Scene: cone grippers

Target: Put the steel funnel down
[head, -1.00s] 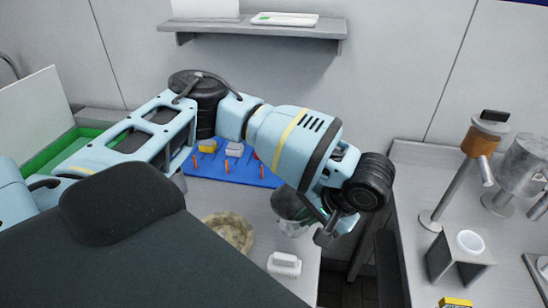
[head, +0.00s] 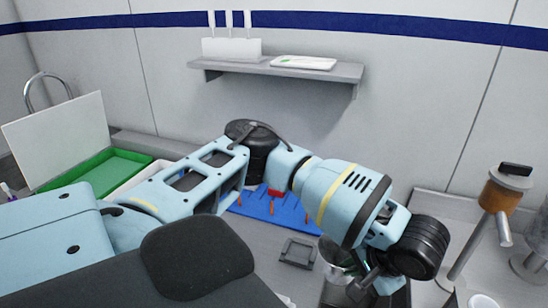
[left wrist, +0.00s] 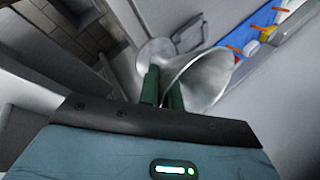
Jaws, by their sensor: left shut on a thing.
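My left gripper (head: 368,284) is at the lower right of the head view, its fingers partly hidden by the wrist. It is shut on the steel funnel (head: 336,254), a shiny grey cone at the fingers. In the left wrist view the green fingers (left wrist: 163,88) close on the wall of the funnel (left wrist: 208,78), whose wide mouth faces right. A second round steel shape shows behind the fingers; I cannot tell whether it is part of the funnel. The funnel appears tilted in that view. My right gripper is in neither current view.
A dark square frame (head: 298,252) lies on the grey worktop near the funnel. A blue mat (head: 275,208) with orange pegs lies behind. A green tray (head: 105,172) stands at left. A wall shelf (head: 280,70) is above. Metal stands (head: 490,205) occupy the right-hand counter.

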